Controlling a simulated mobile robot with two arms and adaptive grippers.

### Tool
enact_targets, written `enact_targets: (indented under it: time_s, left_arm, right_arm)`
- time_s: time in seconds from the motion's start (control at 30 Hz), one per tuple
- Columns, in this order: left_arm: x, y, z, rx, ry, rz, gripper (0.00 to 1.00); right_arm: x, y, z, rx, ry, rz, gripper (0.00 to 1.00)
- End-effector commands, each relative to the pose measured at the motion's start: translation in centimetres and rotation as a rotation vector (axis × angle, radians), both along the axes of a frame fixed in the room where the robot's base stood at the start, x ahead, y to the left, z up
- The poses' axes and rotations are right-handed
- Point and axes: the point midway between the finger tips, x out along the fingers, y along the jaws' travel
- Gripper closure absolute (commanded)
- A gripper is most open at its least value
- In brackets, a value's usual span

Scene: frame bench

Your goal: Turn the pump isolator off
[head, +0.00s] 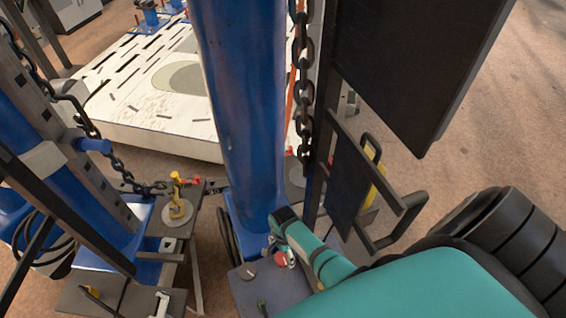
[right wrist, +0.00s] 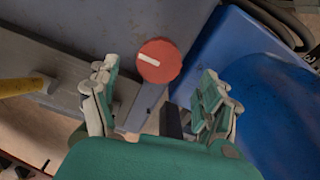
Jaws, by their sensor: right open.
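A round red knob with a white bar (right wrist: 160,61) is in the right wrist view, on a grey panel. The bar lies nearly crosswise in that view, tilted slightly down to the right. The red knob also shows in the head view (head: 281,260), partly hidden by my gripper. No label is readable, so I cannot confirm it is the pump isolator. My right gripper (right wrist: 157,86) is open and empty, its fingers apart on either side of the view, with the knob just beyond the gap between them. My left gripper is not in view.
A chain (head: 303,90) and a black framed panel (head: 350,180) hang close to my right arm.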

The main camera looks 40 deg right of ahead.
Motion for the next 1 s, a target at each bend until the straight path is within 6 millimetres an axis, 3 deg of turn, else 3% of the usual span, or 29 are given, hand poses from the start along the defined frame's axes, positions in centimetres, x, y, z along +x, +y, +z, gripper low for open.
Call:
enact_targets:
  time_s: [0.13,0.3,0.7,1.0]
  left_arm:
    - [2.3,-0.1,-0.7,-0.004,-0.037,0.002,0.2]
    - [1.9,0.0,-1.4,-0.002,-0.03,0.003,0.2]
    - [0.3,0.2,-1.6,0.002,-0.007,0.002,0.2]
    - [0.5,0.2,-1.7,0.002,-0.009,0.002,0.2]
  right_arm:
    - [0.0,0.0,-2.8,0.0,0.003,-0.001,0.2]
    - [0.0,0.0,-4.7,0.001,0.002,0.0,0.2]
    - [0.0,0.0,-5.3,0.001,0.0,0.0,0.2]
    - [0.0,0.0,-5.3,0.001,0.0,0.0,0.57]
